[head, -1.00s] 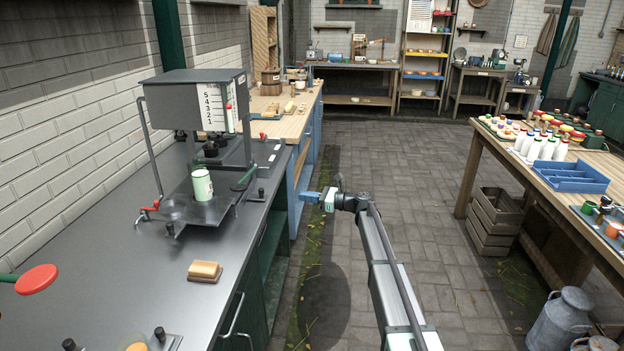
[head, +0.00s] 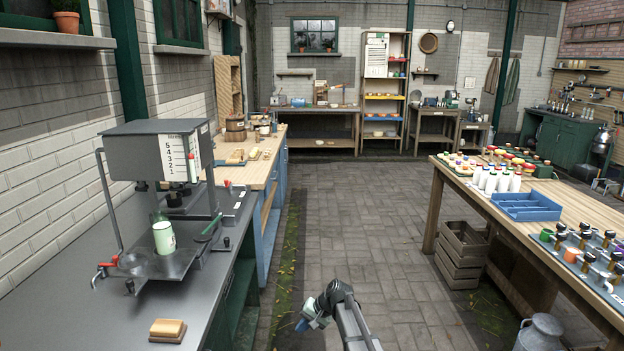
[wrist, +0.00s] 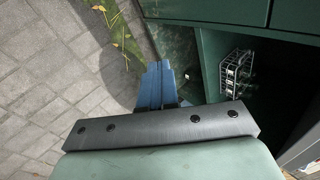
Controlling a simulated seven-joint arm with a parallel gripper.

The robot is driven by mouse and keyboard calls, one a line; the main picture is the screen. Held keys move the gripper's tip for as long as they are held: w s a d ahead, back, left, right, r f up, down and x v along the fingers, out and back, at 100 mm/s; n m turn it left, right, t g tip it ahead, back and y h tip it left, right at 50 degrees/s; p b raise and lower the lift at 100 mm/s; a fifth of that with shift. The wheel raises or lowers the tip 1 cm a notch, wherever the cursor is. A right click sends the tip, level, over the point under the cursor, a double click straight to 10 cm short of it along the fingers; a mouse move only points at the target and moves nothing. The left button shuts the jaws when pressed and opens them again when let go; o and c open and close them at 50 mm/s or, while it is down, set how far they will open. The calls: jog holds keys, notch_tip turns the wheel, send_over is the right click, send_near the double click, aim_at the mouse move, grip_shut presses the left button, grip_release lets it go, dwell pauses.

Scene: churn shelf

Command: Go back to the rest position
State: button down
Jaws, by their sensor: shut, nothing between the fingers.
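My gripper (head: 303,325) is low at the bottom middle of the head view, over the paved aisle and to the right of the dark counter (head: 72,306). In the wrist view its blue fingers (wrist: 155,85) are together, with nothing between them. They point down toward the floor beside an open green cabinet (wrist: 265,70). My arm folds at the elbow near the bottom edge of the head view, and its lower part is cut off.
A press with a number scale (head: 181,160) stands on the counter with a pale green can (head: 164,238). A yellow block (head: 167,328) lies nearer. A wire basket (wrist: 235,70) is inside the cabinet. A wooden crate (head: 460,255) and milk can (head: 540,333) stand right. The aisle is clear.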

jog(key=s+d+f+n+g+h, duration=0.1)
jog(key=s+d+f+h, duration=0.1)
jog(key=s+d+f, duration=0.55)
jog(key=s+d+f+n+g+h, duration=0.15)
jog(key=s+f, duration=0.25)
jog(key=s, duration=0.6)
jog(key=s+d+f+g+h, duration=0.1)
jog(key=s+d+f+h, duration=0.1)
jog(key=s+d+f, duration=0.55)
jog(key=s+d+f+g, duration=0.1)
jog(key=s+f, duration=0.1)
jog(key=s, duration=0.8)
jog(key=s+d+f+g+h, duration=0.1)
jog(key=s+f+g, duration=0.1)
jog(key=s, duration=0.9)
jog(key=s+d+f+g, duration=0.1)
jog(key=s+f, duration=0.3)
jog(key=s, duration=0.7)
jog(key=shift+d, duration=0.35)
jog(key=shift+g+h, duration=0.25)
